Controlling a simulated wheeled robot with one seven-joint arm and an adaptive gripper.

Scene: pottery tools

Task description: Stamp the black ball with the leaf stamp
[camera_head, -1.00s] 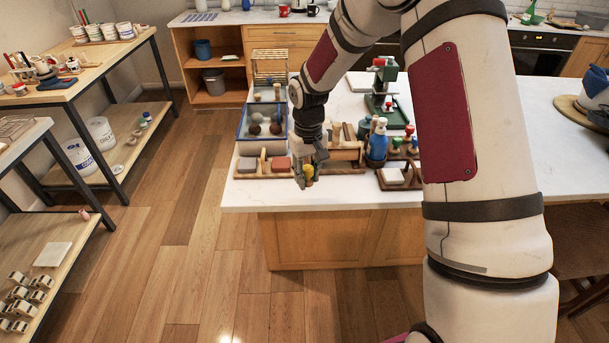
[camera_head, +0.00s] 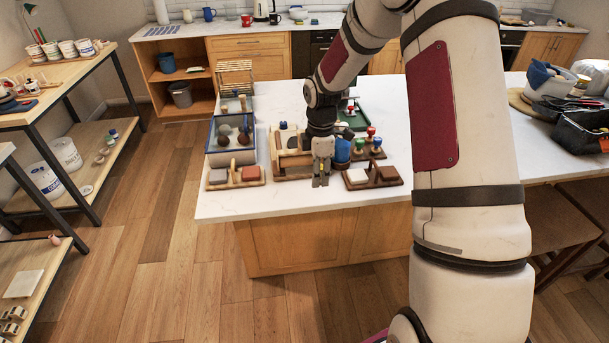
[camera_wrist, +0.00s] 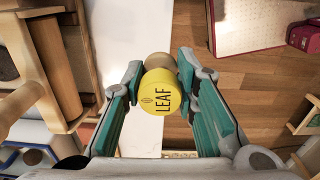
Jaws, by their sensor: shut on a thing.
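My gripper (camera_head: 321,183) is over the front part of the white island, in front of the wooden tool rack. In the wrist view my gripper (camera_wrist: 160,98) is shut on the yellow leaf stamp (camera_wrist: 158,92), which has "LEAF" printed on its round end and a tan wooden part behind it. Several dark and brown balls (camera_head: 244,138) lie in a blue-edged tray (camera_head: 231,158) left of my gripper. I cannot tell which one is the black ball.
A wooden holder with brown and red pads (camera_head: 236,177) stands at the front left. A holder with white and brown pads (camera_head: 372,178) is at the front right. The counter's left front (camera_head: 222,206) is clear.

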